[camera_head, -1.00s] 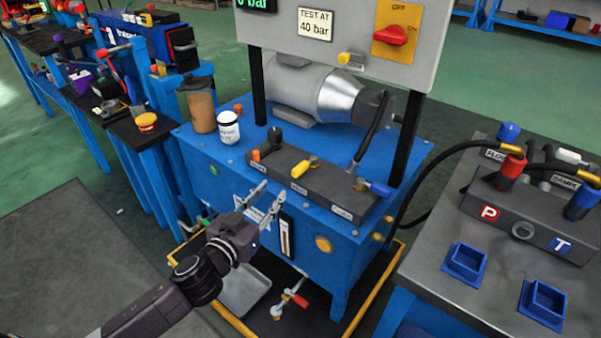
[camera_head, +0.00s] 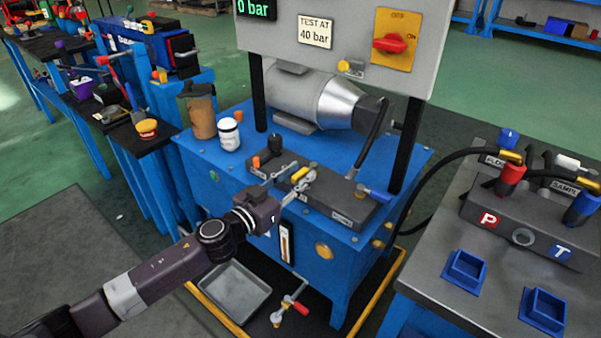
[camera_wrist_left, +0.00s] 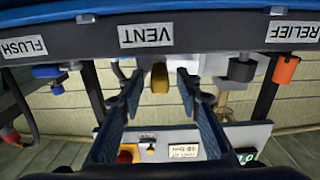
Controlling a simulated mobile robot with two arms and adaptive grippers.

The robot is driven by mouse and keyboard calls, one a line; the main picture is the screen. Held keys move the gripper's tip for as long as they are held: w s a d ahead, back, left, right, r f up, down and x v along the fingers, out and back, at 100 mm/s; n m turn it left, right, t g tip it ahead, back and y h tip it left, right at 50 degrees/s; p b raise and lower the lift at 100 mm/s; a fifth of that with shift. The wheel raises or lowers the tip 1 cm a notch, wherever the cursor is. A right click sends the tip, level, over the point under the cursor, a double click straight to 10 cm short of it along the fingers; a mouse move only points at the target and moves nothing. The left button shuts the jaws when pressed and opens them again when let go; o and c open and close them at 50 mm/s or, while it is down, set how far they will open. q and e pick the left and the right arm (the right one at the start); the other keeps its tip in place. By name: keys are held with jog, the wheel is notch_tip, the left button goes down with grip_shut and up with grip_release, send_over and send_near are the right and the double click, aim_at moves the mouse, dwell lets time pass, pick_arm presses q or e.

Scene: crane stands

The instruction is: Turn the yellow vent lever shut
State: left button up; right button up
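The yellow vent lever (camera_head: 299,174) sits on the dark valve block (camera_head: 345,207) on top of the blue power unit. It is partly hidden by my gripper in the head view. In the left wrist view, which is upside down, the yellow lever (camera_wrist_left: 160,78) stands near the VENT label (camera_wrist_left: 146,36). My left gripper (camera_head: 302,171) is open at the lever. In the wrist view its fingers (camera_wrist_left: 160,88) lie either side of the lever with gaps, and no contact shows. My right gripper is not in view.
An orange knob (camera_wrist_left: 286,70) by RELIEF and a blue lever (camera_head: 376,194) by FLUSH flank the vent lever. A black post (camera_head: 406,145) and hose (camera_head: 372,130) rise behind. The panel display (camera_head: 256,8) reads 0 bar.

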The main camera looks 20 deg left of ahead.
pick_arm(q)
jog(key=shift+w+d, duration=0.2)
jog(key=shift+w, duration=0.3)
grip_shut()
